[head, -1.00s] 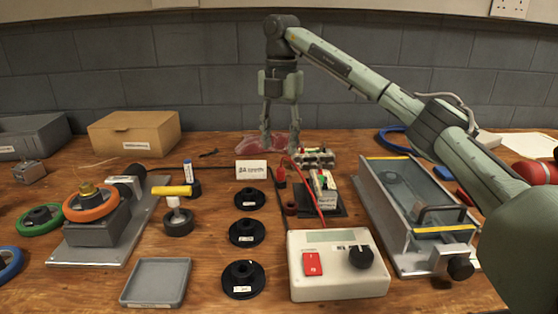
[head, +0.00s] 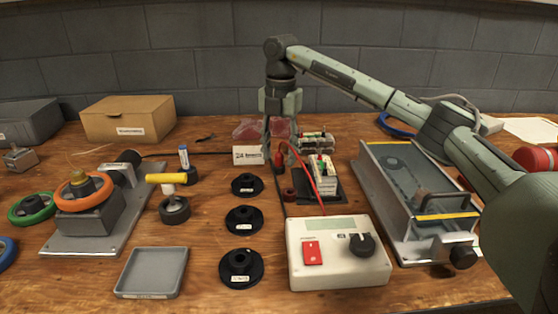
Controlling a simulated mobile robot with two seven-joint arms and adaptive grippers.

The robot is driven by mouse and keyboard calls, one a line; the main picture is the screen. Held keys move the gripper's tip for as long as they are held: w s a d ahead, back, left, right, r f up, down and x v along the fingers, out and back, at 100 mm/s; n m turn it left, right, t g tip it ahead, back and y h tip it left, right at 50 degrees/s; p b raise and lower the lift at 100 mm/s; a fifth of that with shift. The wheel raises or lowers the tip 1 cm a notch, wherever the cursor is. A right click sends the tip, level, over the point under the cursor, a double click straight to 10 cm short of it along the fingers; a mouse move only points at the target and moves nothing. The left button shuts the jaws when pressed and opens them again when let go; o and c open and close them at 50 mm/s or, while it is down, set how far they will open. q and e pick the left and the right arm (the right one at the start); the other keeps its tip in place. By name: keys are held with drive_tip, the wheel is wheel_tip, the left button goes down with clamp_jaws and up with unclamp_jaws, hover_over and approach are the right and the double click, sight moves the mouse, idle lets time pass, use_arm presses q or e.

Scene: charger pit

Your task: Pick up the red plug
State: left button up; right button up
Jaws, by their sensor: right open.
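The small red plug (head: 279,159) stands upright near the middle of the bench, at the end of a red cable. My right gripper (head: 278,150) has come down from above and is open, with its fingers on either side of the plug's position. The fingers partly hide the plug, and I cannot tell whether either one touches it. My left gripper is not in view.
A white control box (head: 337,279) with a red switch is in front. A battery pack (head: 322,170) on a dark mat and a clear-lidded case (head: 405,185) are to the right. A white sign (head: 248,155) stands close left of the gripper. Black discs (head: 244,219) lie left of centre.

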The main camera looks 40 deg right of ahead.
sight(279, 152)
clamp_jaws()
drive_tip(key=shift+r, duration=0.15)
drive_tip(key=shift+r, duration=0.25)
wheel_tip(279, 152, up, 4)
drive_tip(key=shift+w+f, duration=0.1)
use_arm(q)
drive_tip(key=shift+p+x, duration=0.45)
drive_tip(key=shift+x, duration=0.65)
use_arm(e)
drive_tip(key=s+a+r, duration=0.6)
drive_tip(key=s+a, duration=0.2)
drive_tip(key=shift+s+a+r, duration=0.15)
drive_tip(key=shift+r, duration=0.1)
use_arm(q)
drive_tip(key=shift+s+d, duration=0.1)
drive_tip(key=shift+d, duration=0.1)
